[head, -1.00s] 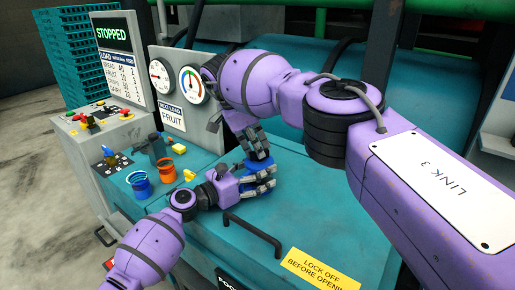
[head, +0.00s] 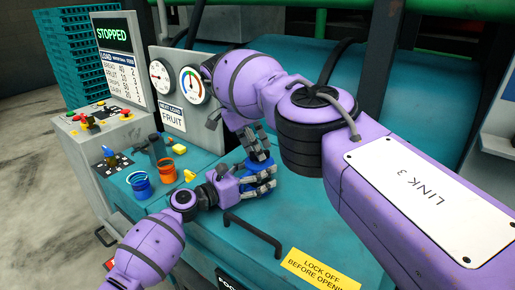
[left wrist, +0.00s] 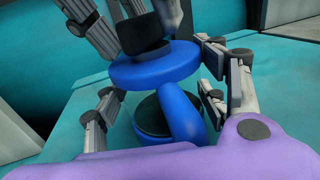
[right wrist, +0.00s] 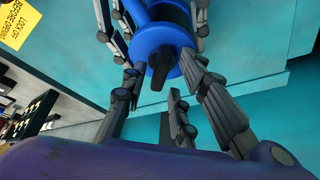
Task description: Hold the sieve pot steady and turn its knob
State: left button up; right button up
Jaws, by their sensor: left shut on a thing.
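The blue sieve pot (left wrist: 155,66) has a round flange and a black knob (left wrist: 146,36) on top. In the head view, it is mostly hidden between my two grippers. My left gripper (head: 265,178) is shut on the pot, its fingers on both sides of the blue body in the left wrist view. My right gripper (head: 258,148) is just above the pot. In the right wrist view, its fingers (right wrist: 163,75) are spread on either side of the black knob (right wrist: 160,67), with a gap on at least the left side.
An orange cup (head: 166,168), a blue cup (head: 140,185) and a yellow piece (head: 190,176) stand left of my grippers on the teal surface. A dark handle (head: 255,232) is in front. A gauge panel (head: 177,85) rises behind.

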jog(key=shift+d+n, duration=0.1)
jog(key=shift+n, duration=0.3)
jog(key=n+t, duration=0.1)
jog(key=n, duration=0.2)
jog(key=shift+s+f+n+y, duration=0.1)
jog(key=shift+n+y, duration=0.3)
jog(key=n, duration=0.2)
jog(key=n+t+y, duration=0.1)
jog(key=n, duration=0.1)
jog(key=shift+s+d+t, duration=0.1)
jog(key=shift+d+t, duration=0.05)
jog(key=shift+t, duration=0.15)
jog(key=v, duration=1.2)
jog(key=s+a+r+m+g+y, duration=0.1)
jog(key=a+r+m+y, duration=0.2)
jog(key=a+m+y, duration=0.85)
notch_tip(320, 180, up, 13)
jog(key=w+d+m+t+y, duration=0.1)
jog(key=m+y, duration=0.4)
jog(key=m, duration=1)
jog(key=shift+w+r+y, duration=0.2)
jog(key=shift+w+y, duration=0.15)
jog(key=shift+w, duration=0.05)
